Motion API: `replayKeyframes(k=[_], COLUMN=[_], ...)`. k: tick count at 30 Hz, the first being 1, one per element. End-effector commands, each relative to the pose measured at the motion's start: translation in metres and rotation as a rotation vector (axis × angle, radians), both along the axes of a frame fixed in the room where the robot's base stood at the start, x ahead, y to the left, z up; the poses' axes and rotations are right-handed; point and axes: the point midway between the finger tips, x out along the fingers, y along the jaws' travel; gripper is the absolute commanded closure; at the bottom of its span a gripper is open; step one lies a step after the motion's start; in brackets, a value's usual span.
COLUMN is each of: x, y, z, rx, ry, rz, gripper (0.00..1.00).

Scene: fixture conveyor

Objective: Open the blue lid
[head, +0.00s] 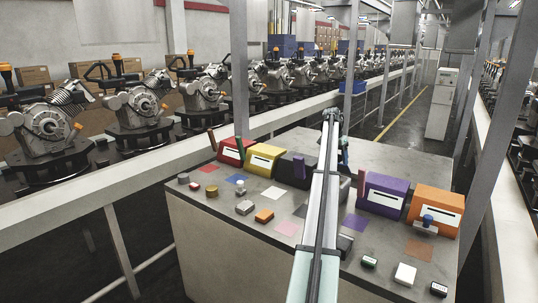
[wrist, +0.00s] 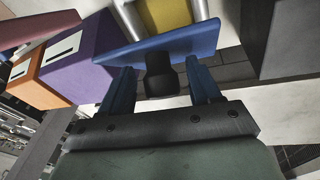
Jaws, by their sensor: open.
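The blue lid (wrist: 170,48) is a flat tilted panel with a black knob (wrist: 161,76) in the wrist view. My gripper (wrist: 162,84) is open, with one blue finger on each side of the knob. I cannot tell whether either finger touches the knob or lid. In the head view my own arm covers the place between the black box (head: 296,169) and the purple box (head: 384,195), and the blue lid is not clearly visible there.
Red (head: 236,150), yellow (head: 263,160) and orange (head: 435,209) boxes stand in the row on the grey table (head: 210,232). Small blocks and coloured squares lie in front. A conveyor with engines runs behind. Posts rise close to the table.

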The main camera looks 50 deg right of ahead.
Motion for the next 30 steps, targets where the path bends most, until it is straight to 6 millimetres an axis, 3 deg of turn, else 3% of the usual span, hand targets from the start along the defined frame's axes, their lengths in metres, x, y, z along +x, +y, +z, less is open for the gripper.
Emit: replayKeyframes(k=[1,11,30], x=[-0.001,-0.001,0.019], y=[0.01,0.024,0.051], z=[-0.004,-0.014,0.074], rx=[-0.036,-0.231,-0.225], ry=[0.0,0.0,-0.001], rz=[0.001,0.0,0.0], gripper=[0.37,0.37,0.37])
